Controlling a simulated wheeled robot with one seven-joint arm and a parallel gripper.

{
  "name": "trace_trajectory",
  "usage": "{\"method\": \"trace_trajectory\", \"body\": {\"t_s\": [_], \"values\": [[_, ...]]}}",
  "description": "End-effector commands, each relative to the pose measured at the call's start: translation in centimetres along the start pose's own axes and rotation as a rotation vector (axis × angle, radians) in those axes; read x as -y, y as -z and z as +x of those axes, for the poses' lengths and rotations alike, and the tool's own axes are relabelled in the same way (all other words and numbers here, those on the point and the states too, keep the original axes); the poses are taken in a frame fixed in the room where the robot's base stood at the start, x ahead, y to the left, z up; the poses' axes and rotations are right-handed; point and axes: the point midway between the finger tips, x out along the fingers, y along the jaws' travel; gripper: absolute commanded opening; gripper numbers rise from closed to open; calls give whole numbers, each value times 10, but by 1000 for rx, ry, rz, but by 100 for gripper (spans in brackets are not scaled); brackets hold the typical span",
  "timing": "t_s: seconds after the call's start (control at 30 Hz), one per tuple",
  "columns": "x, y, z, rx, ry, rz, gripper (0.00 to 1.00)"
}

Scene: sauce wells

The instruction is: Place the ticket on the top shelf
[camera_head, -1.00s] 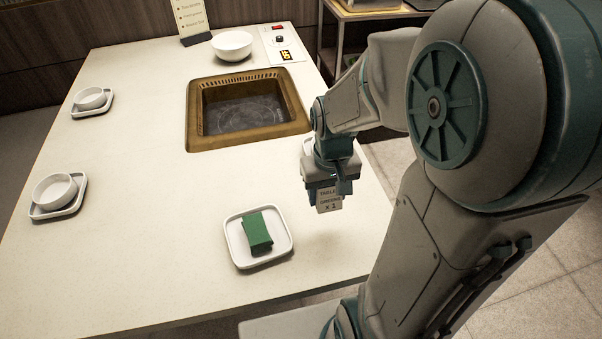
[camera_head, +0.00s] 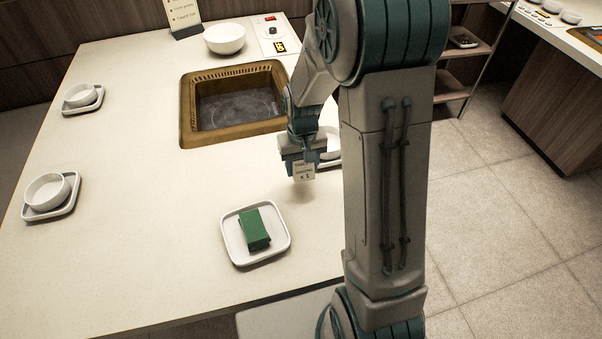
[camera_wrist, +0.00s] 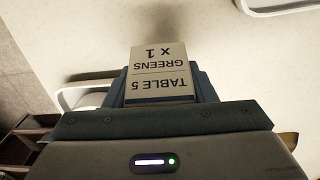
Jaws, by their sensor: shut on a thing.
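The ticket (camera_head: 304,173) is a small pale card with dark print. In the wrist view the ticket (camera_wrist: 160,72) reads "TABLE 5 GREENS x 1", upside down. My gripper (camera_head: 303,160) is shut on the ticket and holds it above the right side of the table. The gripper (camera_wrist: 160,98) also shows in the wrist view, with the card sticking out past its fingers. A shelf unit (camera_head: 470,47) with brown shelves stands on the floor at the upper right. My arm hides part of it, and its top is cut off by the picture edge.
The white table (camera_head: 130,240) bears a plate (camera_head: 232,243) with a green folded cloth (camera_head: 254,230), a sunken cooker (camera_head: 187,115), a large bowl (camera_head: 224,38), two bowls on plates (camera_head: 48,190) at left and a plate (camera_head: 331,148) behind my gripper. Floor (camera_head: 500,200) is clear at right.

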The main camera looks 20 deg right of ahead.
Motion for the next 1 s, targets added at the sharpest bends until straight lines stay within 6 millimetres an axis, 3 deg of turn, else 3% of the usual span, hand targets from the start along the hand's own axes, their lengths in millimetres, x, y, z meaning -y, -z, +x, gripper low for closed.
{"method": "trace_trajectory", "body": {"t_s": [0.13,0.4,0.8,0.83,0.9,1.0], "values": [[1,4,8,1,0,-1,28],[1,4,41,2,0,-1,28],[0,4,47,-1,0,-1,28],[0,4,47,-1,0,-1,53],[0,4,46,-1,0,-1,72],[0,4,46,-1,0,-1,72]]}}
